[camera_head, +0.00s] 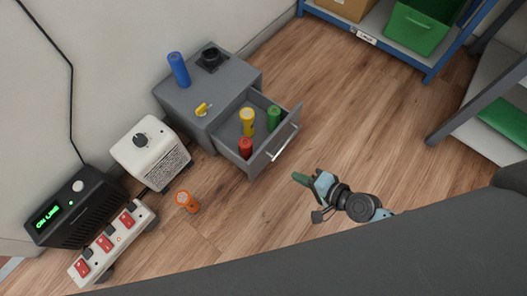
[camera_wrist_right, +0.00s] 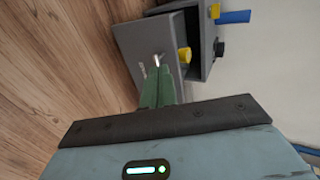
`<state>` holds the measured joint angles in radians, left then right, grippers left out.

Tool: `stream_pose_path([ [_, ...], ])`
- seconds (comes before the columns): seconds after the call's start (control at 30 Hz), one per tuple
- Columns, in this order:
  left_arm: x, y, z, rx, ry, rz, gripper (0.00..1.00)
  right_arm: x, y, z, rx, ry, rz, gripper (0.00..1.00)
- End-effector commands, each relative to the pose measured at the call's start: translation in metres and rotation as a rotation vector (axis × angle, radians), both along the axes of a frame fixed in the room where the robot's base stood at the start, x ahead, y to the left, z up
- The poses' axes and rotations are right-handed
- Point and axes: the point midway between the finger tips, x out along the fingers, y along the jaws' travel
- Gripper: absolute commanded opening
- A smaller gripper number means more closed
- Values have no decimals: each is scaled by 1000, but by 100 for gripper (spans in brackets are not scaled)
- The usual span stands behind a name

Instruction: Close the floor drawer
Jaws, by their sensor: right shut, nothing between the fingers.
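The grey floor cabinet (camera_head: 185,95) stands against the wall with its drawer (camera_head: 232,153) pulled open. The drawer front (camera_wrist_right: 140,40) carries a silver bar handle (camera_head: 285,142). Inside the drawer stand a yellow cylinder (camera_head: 248,121), a green one (camera_head: 274,118) and a red one (camera_head: 245,147). My right gripper (camera_head: 299,178) is shut and empty, in front of the drawer and below the handle in the head view, with a gap of floor between. In the wrist view its green fingers (camera_wrist_right: 158,85) point at the drawer front and overlap the handle's lower end (camera_wrist_right: 157,60). My left gripper is not in view.
On the cabinet top are a blue cylinder (camera_head: 179,70), a black holder (camera_head: 211,57) and a small yellow item (camera_head: 203,109). An orange cylinder (camera_head: 187,201) stands on the floor near a white box (camera_head: 150,150) and a power strip (camera_head: 112,243). A blue-framed shelf (camera_head: 385,45) stands upper right.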

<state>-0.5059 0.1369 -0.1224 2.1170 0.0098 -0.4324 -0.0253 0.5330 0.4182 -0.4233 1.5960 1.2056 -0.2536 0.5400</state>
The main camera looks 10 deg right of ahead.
Motion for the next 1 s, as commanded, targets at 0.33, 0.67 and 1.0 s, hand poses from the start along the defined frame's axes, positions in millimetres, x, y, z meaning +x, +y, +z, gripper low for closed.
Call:
stream_pose_path([
  [0.33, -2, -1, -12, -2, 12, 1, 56, 26, 20, -20, 2, -1, -1, 0],
  [0.67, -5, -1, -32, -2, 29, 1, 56, 67, 53, -51, 0, 0, 0, 0],
  [1.0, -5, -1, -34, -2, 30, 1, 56, 97, 76, -50, -1, -1, 0, 0],
])
